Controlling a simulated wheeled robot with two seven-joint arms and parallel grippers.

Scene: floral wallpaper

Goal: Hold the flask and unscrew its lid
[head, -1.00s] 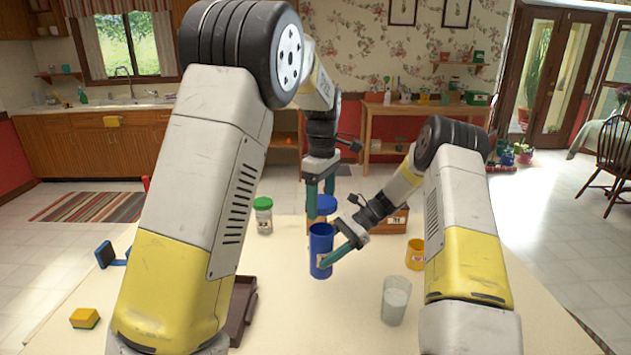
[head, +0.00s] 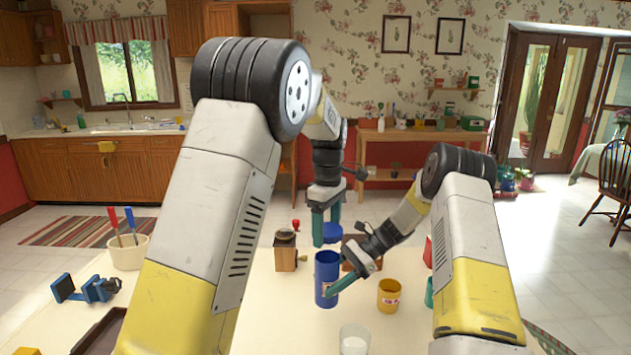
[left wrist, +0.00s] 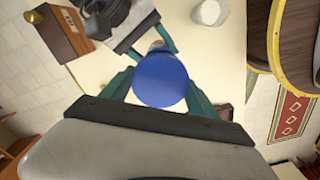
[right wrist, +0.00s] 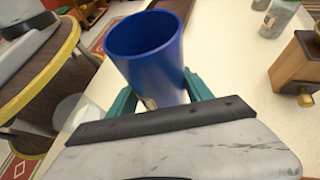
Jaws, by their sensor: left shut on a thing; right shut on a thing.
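The blue flask (head: 326,281) stands upright and is open at the top; its hollow inside shows in the right wrist view (right wrist: 150,65). My right gripper (head: 336,288) is shut on the flask's side, below its rim. The round blue lid (head: 333,236) is off the flask, above its mouth with a gap between them. My left gripper (head: 327,222) points down and is shut on the lid. In the left wrist view the lid (left wrist: 160,80) fills the space between the green fingers and hides most of the flask below.
A wooden grinder (head: 286,252) stands left of the flask, and a yellow mug (head: 389,296) to its right. A whitish glass (head: 354,341) is in front. A utensil crock (head: 128,252) and a blue object (head: 85,288) are at the left. My arms hide parts of the table.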

